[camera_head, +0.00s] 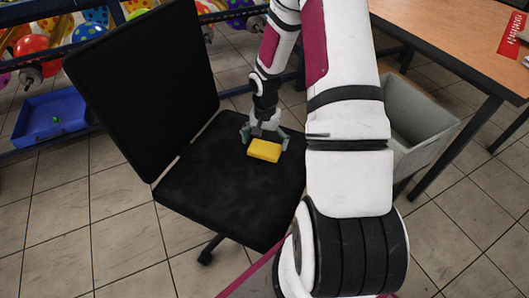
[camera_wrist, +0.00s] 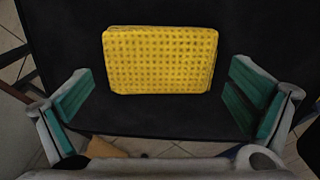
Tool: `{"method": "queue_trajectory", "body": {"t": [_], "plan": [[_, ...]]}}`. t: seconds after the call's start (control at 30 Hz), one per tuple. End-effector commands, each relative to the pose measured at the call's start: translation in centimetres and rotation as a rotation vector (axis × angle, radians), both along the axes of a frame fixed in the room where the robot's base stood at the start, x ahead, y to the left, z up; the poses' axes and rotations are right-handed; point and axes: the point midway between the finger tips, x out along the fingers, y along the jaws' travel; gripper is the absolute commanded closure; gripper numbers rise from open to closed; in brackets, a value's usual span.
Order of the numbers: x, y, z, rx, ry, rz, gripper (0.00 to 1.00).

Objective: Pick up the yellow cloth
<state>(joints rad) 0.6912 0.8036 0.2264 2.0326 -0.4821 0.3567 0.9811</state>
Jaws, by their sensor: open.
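The yellow cloth (camera_head: 264,150) looks like a small, thick, sponge-like block. It lies flat on the black seat of the office chair (camera_head: 225,205). In the wrist view the cloth (camera_wrist: 160,60) shows a dimpled top and lies ahead of my fingers, toward the top of the picture. My gripper (camera_head: 266,140) is just above the seat, close beside the cloth. Its two green-padded fingers (camera_wrist: 165,98) are spread wide, wider than the cloth, with nothing held between them. I cannot tell the exact height of the fingertips above the seat.
The chair's tall backrest (camera_head: 145,80) rises left of my gripper. A grey bin (camera_head: 425,125) and a wooden table (camera_head: 450,40) stand to the right. A blue tray (camera_head: 50,118) and a rack with colourful balloons (camera_head: 90,30) are at the back left. The tiled floor at front left is clear.

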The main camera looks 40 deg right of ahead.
Motion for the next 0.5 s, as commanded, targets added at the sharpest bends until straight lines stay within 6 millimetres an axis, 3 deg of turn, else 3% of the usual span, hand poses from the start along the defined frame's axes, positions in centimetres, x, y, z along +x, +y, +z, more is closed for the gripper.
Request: {"method": "queue_trajectory", "body": {"t": [0.1,0.4,0.5], "plan": [[0.0,0.04,-1.55,0.001,0.0,0.001,0.0],[0.03,0.02,-1.79,0.0,-0.001,0.0,0.0],[0.03,0.02,-1.78,0.0,-0.001,0.0,0.2]]}}
